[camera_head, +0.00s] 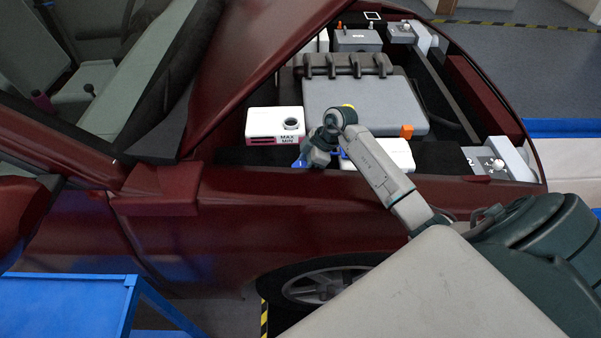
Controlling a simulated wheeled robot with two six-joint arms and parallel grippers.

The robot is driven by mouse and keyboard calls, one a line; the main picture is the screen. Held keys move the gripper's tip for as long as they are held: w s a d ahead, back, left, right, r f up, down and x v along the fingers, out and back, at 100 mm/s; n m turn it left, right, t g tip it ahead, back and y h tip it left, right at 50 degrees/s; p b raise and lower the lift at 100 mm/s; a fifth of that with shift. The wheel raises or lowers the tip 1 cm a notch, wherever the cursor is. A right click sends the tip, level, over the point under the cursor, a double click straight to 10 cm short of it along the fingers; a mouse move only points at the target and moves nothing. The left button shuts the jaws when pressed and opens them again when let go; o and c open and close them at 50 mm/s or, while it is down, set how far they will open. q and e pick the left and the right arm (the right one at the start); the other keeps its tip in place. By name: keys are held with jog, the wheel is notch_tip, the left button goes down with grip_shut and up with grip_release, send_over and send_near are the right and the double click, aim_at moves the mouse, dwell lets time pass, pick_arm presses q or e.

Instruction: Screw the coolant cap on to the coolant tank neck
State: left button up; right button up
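The white coolant tank (262,121) with a MAX/MIN label sits in the engine bay, left of centre. Its round neck (291,124) shows a dark opening and looks uncapped. My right arm reaches in from the right, and my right gripper (312,158) points down-left just right of and in front of the tank. Its fingers are small and partly hidden by the wrist, so I cannot tell if they are open or shut. A small blue piece (299,163) shows at the gripper; I cannot tell what it is. I cannot make out the coolant cap. My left gripper is out of view.
A grey engine cover (365,104) lies behind the wrist. A white container (390,153) stands right of the gripper. The raised dark red hood (255,45) slopes at the left, and the fender (290,205) runs along the front. A blue cart (65,300) stands at lower left.

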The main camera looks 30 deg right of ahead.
aim_at(294, 166)
jog(key=shift+r+p, duration=2.3)
jog(key=shift+r, duration=0.15)
jog(key=shift+w+d, duration=0.1)
jog(key=shift+w, duration=0.15)
jog(key=w+d+r+b, duration=0.2)
jog(key=w+d+r, duration=0.1)
jog(key=w, duration=0.5)
jog(key=w+d+r+b, duration=0.3)
jog(key=w+d, duration=0.1)
jog(key=w, duration=0.5)
jog(key=shift+w+d, duration=0.2)
jog(key=shift+d, duration=0.2)
jog(key=shift+r, duration=0.1)
